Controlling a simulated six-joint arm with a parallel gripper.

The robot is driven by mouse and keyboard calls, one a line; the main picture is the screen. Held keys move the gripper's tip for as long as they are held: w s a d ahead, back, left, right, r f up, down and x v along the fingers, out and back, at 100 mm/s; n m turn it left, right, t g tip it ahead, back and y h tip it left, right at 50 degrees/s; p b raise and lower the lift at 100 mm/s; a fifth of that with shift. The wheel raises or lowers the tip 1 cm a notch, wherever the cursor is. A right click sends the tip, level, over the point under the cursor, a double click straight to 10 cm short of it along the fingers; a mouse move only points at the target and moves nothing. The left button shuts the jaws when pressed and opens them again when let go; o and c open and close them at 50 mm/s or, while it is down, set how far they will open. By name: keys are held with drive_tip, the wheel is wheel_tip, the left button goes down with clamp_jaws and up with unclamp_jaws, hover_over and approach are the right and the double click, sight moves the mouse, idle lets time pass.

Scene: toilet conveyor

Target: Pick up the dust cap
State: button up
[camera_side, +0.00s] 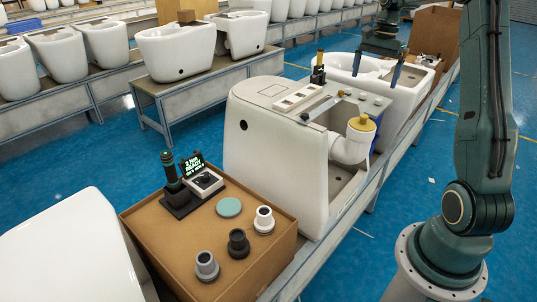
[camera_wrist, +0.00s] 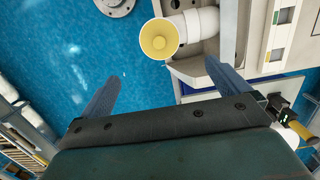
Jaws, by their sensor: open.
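A yellow cap (camera_side: 362,122), which I take as the dust cap, sits on the upturned end of a white elbow pipe (camera_side: 347,149) at the white toilet unit. In the wrist view the yellow cap (camera_wrist: 158,38) faces me as a round disc, beyond the fingertips and roughly centred between them. My gripper (camera_side: 374,81) hangs above and behind the cap in the side view, its two blue fingers spread and empty. In the wrist view the open gripper (camera_wrist: 160,70) shows both fingers apart from the cap. A flat teal disc (camera_side: 229,207) lies on the cardboard box.
The cardboard box (camera_side: 150,213) holds grey, black and white fittings and a small device with a lit display (camera_side: 190,165). The toilet unit (camera_side: 262,135) carries tools on its top. More toilets stand on conveyors behind.

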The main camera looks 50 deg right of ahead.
drive_tip(key=shift+f, duration=0.1)
approach(364, 115)
drive_tip(key=shift+a+f, duration=0.15)
drive_tip(key=shift+f, duration=1.1)
drive_tip(key=shift+a+f, duration=0.15)
drive_tip(key=shift+f, duration=1.1)
drive_tip(key=shift+s+a+f, duration=0.1)
drive_tip(key=shift+a+f, duration=0.1)
drive_tip(key=shift+f, duration=1.1)
drive_tip(key=shift+a+f, duration=0.2)
drive_tip(key=shift+f, duration=1.05)
drive_tip(key=c, duration=1)
